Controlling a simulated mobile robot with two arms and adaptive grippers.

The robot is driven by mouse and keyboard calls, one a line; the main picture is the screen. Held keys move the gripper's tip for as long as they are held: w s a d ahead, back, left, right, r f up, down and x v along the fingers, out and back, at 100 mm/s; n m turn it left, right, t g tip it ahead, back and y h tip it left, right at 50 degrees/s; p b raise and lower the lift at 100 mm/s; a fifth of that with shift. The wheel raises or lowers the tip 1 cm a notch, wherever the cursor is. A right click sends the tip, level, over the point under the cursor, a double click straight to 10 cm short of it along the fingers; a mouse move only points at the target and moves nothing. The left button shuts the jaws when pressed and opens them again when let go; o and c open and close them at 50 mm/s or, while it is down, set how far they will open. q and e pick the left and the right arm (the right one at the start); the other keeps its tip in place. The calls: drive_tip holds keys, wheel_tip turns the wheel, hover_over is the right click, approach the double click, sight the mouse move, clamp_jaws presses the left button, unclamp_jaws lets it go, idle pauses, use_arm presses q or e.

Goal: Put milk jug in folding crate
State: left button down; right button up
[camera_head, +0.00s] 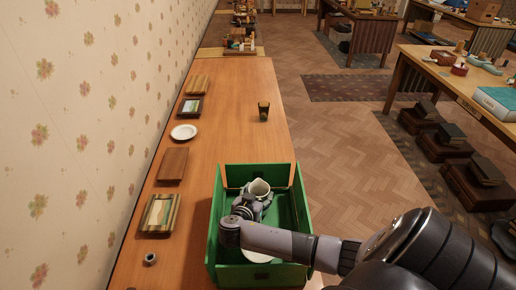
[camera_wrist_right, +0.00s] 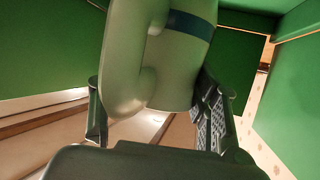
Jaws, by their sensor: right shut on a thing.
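The milk jug (camera_head: 260,188) is pale with a blue band and a handle. It is inside the green folding crate (camera_head: 215,215), near its far wall, in the head view. My right gripper (camera_head: 248,202) reaches down into the crate and is shut on the jug. In the right wrist view the jug (camera_wrist_right: 180,60) stands between the two fingers of the gripper (camera_wrist_right: 155,115), its handle toward the camera. I cannot tell whether the jug's base touches the crate floor. My left gripper is not in view.
A white round dish (camera_head: 257,255) lies in the near part of the crate, partly hidden by my arm. Frames, a board (camera_head: 173,164) and a white plate (camera_head: 184,132) line the wall side. A dark cup (camera_head: 263,110) stands farther back. The table between is clear.

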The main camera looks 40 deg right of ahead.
drive_tip(key=shift+f, duration=0.8)
drive_tip(key=shift+f, duration=0.2)
drive_tip(key=o, duration=1.8)
